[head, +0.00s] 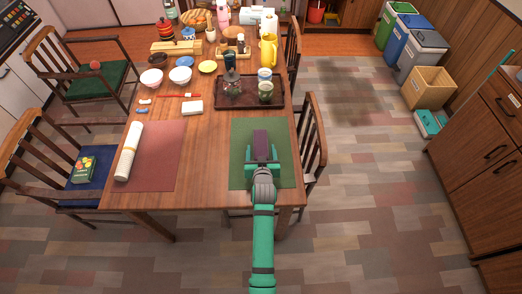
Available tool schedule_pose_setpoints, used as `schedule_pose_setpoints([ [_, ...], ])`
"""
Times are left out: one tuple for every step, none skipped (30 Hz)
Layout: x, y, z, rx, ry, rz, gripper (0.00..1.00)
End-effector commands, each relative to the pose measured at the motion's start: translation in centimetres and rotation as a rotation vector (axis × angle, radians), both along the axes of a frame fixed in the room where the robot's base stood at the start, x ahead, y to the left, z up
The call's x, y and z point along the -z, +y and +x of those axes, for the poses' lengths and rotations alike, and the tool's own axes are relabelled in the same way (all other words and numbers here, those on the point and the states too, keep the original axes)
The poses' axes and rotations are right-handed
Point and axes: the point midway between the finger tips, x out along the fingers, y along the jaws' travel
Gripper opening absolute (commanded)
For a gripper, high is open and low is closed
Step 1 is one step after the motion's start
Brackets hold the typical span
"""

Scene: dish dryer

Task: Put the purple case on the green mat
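The green mat (241,130) lies flat on the wooden table's front right part. The purple case (261,142) is over the mat, at the end of my gripper (262,160). My gripper reaches in from the front edge, with its fingers on the near end of the case. The fingers appear to be closed on it, one on each side. I cannot tell from this view whether the case touches the mat or is held just above it.
A dark tray (222,102) with a teapot and cups stands just behind the mat. A red mat (160,172) with a white roll (129,151) lies to the left. Chairs flank the table; one (313,145) is close on the right. Bare wood separates the mats.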

Motion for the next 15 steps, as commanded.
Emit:
schedule_pose_setpoints([
  [0.0, 0.0, 0.0, 0.0, 0.0, 0.0, 0.67],
  [0.0, 0.0, 0.0, 0.0, 0.0, 0.0, 0.67],
  [0.0, 0.0, 0.0, 0.0, 0.0, 0.0, 0.67],
  [0.0, 0.0, 0.0, 0.0, 0.0, 0.0, 0.67],
  [0.0, 0.0, 0.0, 0.0, 0.0, 0.0, 0.67],
  [0.0, 0.0, 0.0, 0.0, 0.0, 0.0, 0.67],
  [0.0, 0.0, 0.0, 0.0, 0.0, 0.0, 0.67],
  [-0.1, 0.0, 0.0, 0.0, 0.0, 0.0, 0.67],
  [-0.2, 0.0, 0.0, 0.0, 0.0, 0.0, 0.67],
  [-0.3, 0.0, 0.0, 0.0, -0.001, 0.0, 0.67],
  [-0.4, 0.0, -0.2, 0.0, 0.0, 0.0, 0.67],
  [-0.4, 0.0, -0.6, 0.0, 0.001, 0.0, 0.67],
  [-0.5, 0.0, -0.9, 0.0, 0.002, 0.0, 0.67],
  [-0.7, 0.0, -1.3, 0.0, 0.001, 0.0, 0.67],
  [-1.0, 0.0, -1.9, 0.0, 0.0, 0.0, 0.67],
])
